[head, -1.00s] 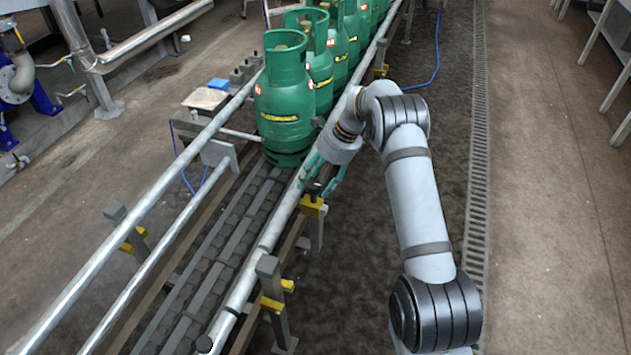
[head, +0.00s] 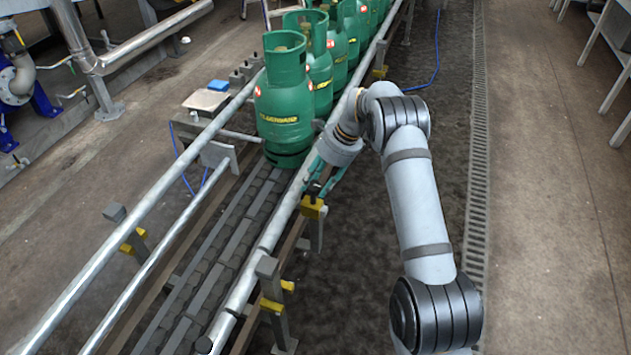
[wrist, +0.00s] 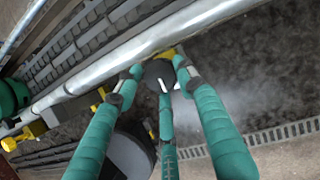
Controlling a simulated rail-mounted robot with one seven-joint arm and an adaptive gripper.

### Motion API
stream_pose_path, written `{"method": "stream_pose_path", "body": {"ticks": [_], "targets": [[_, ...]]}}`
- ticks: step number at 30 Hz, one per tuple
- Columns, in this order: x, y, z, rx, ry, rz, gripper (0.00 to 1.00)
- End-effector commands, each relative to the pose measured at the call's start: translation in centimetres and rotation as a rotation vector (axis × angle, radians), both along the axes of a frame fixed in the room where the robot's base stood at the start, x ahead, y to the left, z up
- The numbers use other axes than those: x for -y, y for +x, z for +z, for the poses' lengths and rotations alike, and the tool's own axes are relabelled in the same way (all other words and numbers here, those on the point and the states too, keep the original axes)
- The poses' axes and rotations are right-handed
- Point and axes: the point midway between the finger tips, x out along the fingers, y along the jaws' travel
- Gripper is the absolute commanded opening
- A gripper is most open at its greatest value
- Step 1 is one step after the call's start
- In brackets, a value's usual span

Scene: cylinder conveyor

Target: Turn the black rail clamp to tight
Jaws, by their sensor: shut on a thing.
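The black rail clamp (wrist: 157,72) is a dark rounded knob beside the silver guide rail in the wrist view, with a yellow block (wrist: 168,52) at its far side. In the head view the clamp (head: 313,188) is a small dark shape above a yellow block (head: 313,208) on the rail's right side. My gripper (wrist: 159,78) has teal fingers around the knob and is shut on it. In the head view my gripper (head: 323,187) reaches down to the clamp from above, and its fingers partly hide the knob. The turn position of the clamp cannot be told.
The silver guide rail (head: 260,252) runs right along the fingers. Green gas cylinders (head: 284,105) stand in a row on the conveyor (head: 212,262), the nearest just left of my gripper. Another yellow-marked bracket (head: 271,304) stands nearer on the rail.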

Motion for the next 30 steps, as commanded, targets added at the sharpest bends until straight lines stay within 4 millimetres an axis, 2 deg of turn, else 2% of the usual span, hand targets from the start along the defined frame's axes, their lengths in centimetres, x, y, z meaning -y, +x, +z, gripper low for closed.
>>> {"method": "stream_pose_path", "body": {"ticks": [1,7,18,30], "targets": [[-0.60,0.35,0.47,0.014,0.007,0.005,0.12],[-0.76,0.48,0.96,0.014,0.008,0.104,0.12],[-1.05,0.44,0.33,0.013,0.011,0.358,0.12],[-1.12,0.32,0.51,0.014,0.009,0.408,0.12]]}}
